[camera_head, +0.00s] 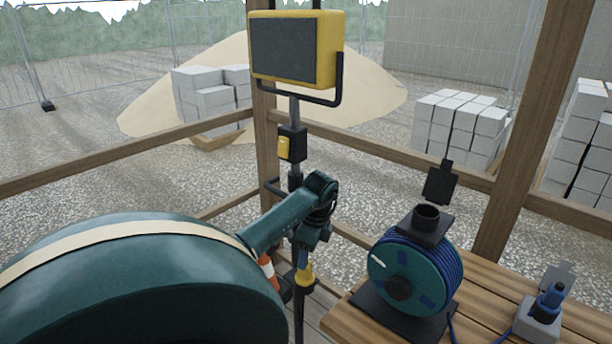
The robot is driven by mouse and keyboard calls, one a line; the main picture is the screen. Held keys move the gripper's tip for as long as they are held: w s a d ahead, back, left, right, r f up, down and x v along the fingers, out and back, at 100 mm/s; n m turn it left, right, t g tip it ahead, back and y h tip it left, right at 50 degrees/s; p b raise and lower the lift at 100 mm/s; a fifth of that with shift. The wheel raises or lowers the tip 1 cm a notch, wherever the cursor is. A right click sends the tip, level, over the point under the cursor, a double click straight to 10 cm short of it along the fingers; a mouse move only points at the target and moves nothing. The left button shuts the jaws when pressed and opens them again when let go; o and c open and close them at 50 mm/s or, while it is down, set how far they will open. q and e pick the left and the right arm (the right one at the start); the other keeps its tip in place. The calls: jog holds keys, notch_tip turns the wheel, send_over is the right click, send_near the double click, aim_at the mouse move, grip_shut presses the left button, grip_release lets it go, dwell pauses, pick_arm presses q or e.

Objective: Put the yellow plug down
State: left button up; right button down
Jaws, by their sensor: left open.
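The yellow plug (305,275) shows low in the middle of the head view, in front of the lamp stand's pole. My left gripper (301,252) points down from the end of my teal arm, just above the yellow plug. It is open; its fingers are small and dark here, and I cannot tell whether they touch the plug. What bears the plug from below is hard to make out. My right gripper is not in view.
A yellow work lamp (296,48) stands on a pole behind my arm. A wooden bench (362,327) at the lower right carries a teal cable reel (388,262) with blue cable and a blue plug (550,297) on a grey block (536,324). Wooden rails and posts surround the place.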

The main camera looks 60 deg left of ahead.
pick_arm(q)
notch_tip(320, 180, up, 3)
jog(key=shift+r, duration=0.2)
jog(key=shift+w+d+r, duration=0.2)
jog(key=shift+d+r, duration=0.05)
jog(key=shift+f, duration=0.1)
jog(key=shift+f, duration=0.1)
